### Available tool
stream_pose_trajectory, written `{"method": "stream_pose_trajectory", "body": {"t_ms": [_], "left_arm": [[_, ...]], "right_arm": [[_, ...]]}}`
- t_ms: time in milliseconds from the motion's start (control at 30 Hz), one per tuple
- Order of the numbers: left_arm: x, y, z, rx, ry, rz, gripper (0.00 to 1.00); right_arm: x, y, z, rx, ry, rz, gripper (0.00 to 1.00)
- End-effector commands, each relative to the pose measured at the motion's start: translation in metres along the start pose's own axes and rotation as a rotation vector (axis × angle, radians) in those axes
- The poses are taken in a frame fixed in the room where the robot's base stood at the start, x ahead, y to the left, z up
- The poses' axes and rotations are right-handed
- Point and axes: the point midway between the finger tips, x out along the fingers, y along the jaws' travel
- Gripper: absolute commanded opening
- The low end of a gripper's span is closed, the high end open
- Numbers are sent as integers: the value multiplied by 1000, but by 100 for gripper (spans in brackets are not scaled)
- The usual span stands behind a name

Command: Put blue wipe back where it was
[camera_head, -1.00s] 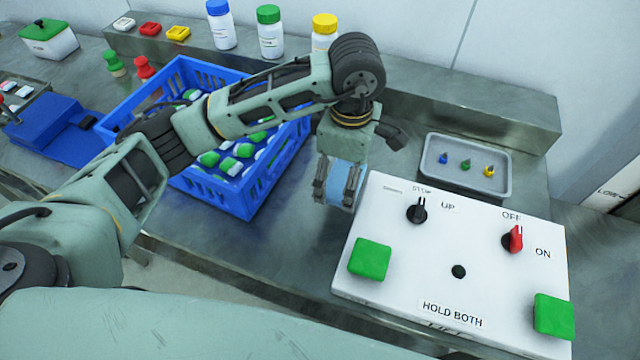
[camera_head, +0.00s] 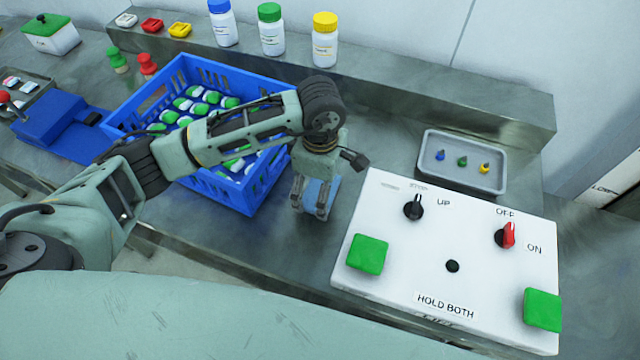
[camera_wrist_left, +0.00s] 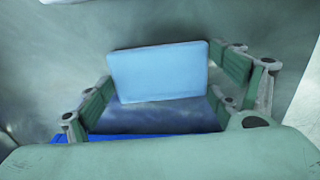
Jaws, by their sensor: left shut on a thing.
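The blue wipe (camera_head: 320,190) is a light blue flat block, partly hidden behind the fingers in the head view. My left gripper (camera_head: 311,208) is shut on it, pointing down over the grey bench between the blue crate and the white control panel. In the left wrist view the wipe (camera_wrist_left: 157,72) spans between the two green-and-grey fingers. I cannot tell whether the wipe touches the bench. My right gripper is not in view.
The blue crate (camera_head: 243,196) of green-and-white pieces stands left of the gripper. The white control panel (camera_head: 400,279) with knobs and green buttons is to the right. A grey tray (camera_head: 462,183) with small pegs lies behind the panel. Bottles (camera_head: 325,45) stand on the back ledge.

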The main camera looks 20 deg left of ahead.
Motion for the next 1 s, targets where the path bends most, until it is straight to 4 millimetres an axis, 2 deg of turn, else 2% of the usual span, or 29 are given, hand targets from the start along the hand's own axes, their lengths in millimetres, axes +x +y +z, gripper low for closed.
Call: {"method": "stream_pose_trajectory", "body": {"t_ms": [67, 100, 267, 600, 733, 767, 867, 1000], "left_arm": [[4, 0, 0, 0, 0, 0, 61], [3, 0, 0, 0, 0, 0, 87], [2, 0, 0, 0, 1, 0, 100], [2, 0, 0, 0, 1, 0, 100], [-4, 0, 0, 0, 0, -1, 100], [-5, 1, 0, 0, 0, 3, 100], [-21, 2, 0, 1, 1, 6, 100], [-53, 2, 0, 2, 1, 8, 100]], "right_arm": [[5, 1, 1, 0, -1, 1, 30], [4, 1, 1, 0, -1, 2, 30], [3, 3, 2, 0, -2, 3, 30], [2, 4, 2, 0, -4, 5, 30], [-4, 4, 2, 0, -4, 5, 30], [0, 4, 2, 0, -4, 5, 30], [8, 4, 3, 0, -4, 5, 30], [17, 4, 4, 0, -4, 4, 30]]}}
